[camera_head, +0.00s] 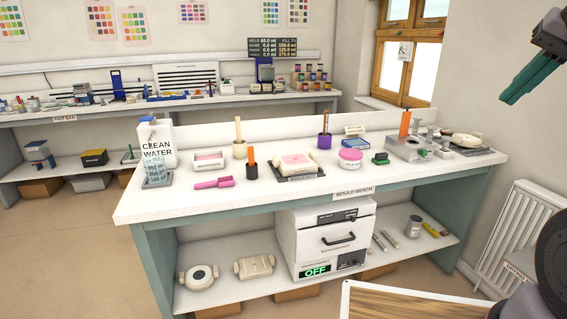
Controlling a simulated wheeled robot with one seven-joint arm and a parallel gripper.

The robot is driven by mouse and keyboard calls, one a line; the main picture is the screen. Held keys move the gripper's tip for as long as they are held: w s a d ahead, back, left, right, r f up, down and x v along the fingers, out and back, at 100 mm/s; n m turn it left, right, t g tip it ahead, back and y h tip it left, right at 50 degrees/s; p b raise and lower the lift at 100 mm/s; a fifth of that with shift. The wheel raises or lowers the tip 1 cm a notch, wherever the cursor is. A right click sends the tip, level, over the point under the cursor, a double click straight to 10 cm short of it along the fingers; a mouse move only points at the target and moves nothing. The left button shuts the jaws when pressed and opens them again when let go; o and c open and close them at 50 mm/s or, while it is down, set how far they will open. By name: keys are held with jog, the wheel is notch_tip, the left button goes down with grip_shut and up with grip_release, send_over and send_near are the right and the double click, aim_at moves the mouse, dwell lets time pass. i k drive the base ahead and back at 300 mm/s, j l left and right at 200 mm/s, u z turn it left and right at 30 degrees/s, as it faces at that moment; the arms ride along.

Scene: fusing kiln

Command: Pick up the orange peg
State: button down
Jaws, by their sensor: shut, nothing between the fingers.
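An upright orange piece (405,123) stands at the grey metal fixture (408,147) on the right part of the mould bench. A second orange upright piece (251,155) rises from a dark cup (252,170) near the bench's middle left. A thin orange-brown stick (325,122) stands in a purple pot (324,141). I cannot tell for certain which one is the peg; the fixture hides the lower end of the right one. My gripper (508,98), with green fingers, is at the upper right, high and apart from all of these. It is shut and empty.
The white mould bench (240,205) also carries a water jug (157,150), a pink scoop (213,184), a pink-topped mould (296,163) and a pink tub (350,158). Its front strip is mostly clear. A radiator (520,235) stands at the right. A kiln (325,240) sits below.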

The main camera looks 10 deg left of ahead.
aim_at(250, 161)
jog(key=i+j+u, duration=0.25)
jog(key=i+j, duration=0.3)
jog(key=i+j+u, duration=0.2)
jog(key=i+j, duration=0.25)
jog(key=i, duration=0.2)
